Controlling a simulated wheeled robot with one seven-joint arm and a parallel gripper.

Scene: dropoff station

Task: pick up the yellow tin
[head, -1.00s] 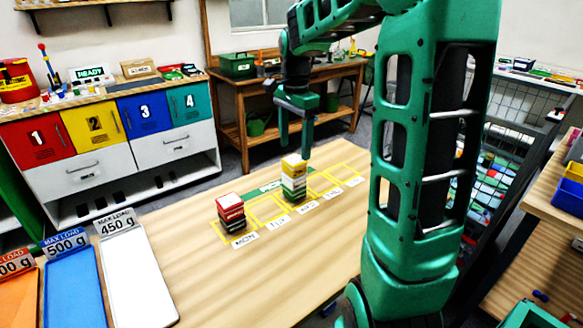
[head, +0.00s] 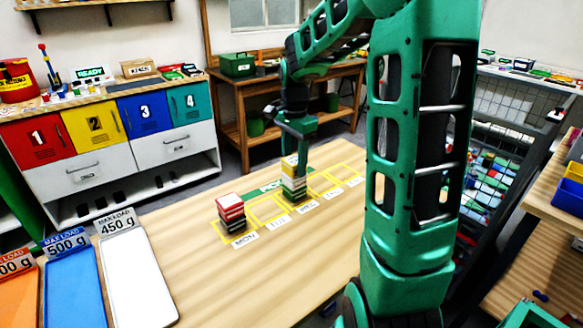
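The yellow tin (head: 288,171), pale on top, is at the top of the right-hand stack on the wooden table. Below it are other tins (head: 294,192), whitish, greenish and dark. My gripper (head: 295,160) points straight down at the top of this stack. One finger shows in front of the right side of the top tin; the other finger is largely hidden. I cannot tell whether the fingers touch the tin.
A second stack of red, white and dark tins (head: 231,213) stands to the left on the MON square. Several yellow-outlined squares with day labels run across the table (head: 330,238). White (head: 138,280) and blue (head: 75,290) weight-limit trays are at left front.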

